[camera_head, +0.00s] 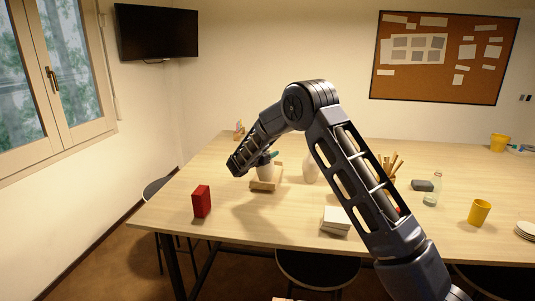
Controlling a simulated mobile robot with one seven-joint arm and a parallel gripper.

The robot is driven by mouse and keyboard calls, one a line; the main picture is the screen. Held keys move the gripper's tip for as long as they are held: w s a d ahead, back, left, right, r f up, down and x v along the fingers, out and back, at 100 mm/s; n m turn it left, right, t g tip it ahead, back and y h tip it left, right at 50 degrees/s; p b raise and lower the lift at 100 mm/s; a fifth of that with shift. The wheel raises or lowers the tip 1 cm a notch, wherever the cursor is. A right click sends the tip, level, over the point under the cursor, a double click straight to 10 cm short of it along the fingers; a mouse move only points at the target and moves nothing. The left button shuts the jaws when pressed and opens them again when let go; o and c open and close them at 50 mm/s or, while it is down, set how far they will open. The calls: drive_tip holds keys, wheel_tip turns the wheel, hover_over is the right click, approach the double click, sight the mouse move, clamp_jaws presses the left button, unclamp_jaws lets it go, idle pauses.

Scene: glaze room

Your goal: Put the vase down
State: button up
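A pale, whitish vase-like vessel (265,172) stands upright on or just above a small wooden stand (265,185) on the long table. My gripper (268,157) is at the top of this vessel, mostly hidden behind my forearm; a small teal piece shows there. I cannot tell whether its fingers are open or shut on the vessel, nor whether the vessel's base touches the stand. A second pale rounded vessel (310,169) stands on the table to the right, partly hidden by my arm.
A red box (201,201) stands front left on the table (255,222). White tiles (336,219) are stacked near the front edge. To the right are a glass bottle (431,195), a dark block (422,185), a yellow cup (479,212) and white plates (525,229). Stools stand below.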

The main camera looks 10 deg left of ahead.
drive_tip(key=shift+r, duration=0.15)
drive_tip(key=v, duration=1.2)
